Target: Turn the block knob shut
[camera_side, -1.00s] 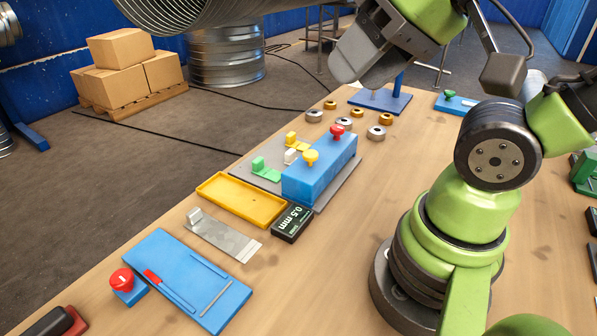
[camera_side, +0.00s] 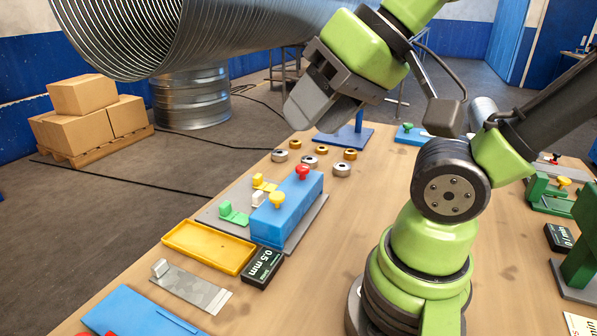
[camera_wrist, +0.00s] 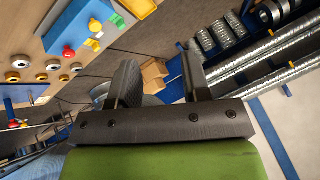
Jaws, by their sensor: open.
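The blue block (camera_side: 287,214) stands on a grey plate on the bench in the side view. A yellow knob (camera_side: 277,199) is on its near end and a red knob (camera_side: 302,172) on its far end. The turn position of either knob is too small to tell. My gripper (camera_side: 300,108) is in the air beyond the block, apart from it, tilted down to the left. In the wrist view my gripper (camera_wrist: 160,78) has its two fingers wide apart with nothing between them. The blue block (camera_wrist: 66,24) shows there at the upper left, outside the fingers.
A yellow tray (camera_side: 208,247) and a black 0.5 mm box (camera_side: 262,268) lie in front of the block. Several small rings (camera_side: 311,162) lie beyond it. Green (camera_side: 234,214) and yellow clips sit beside it. A large spiral duct (camera_side: 200,35) is at the upper left.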

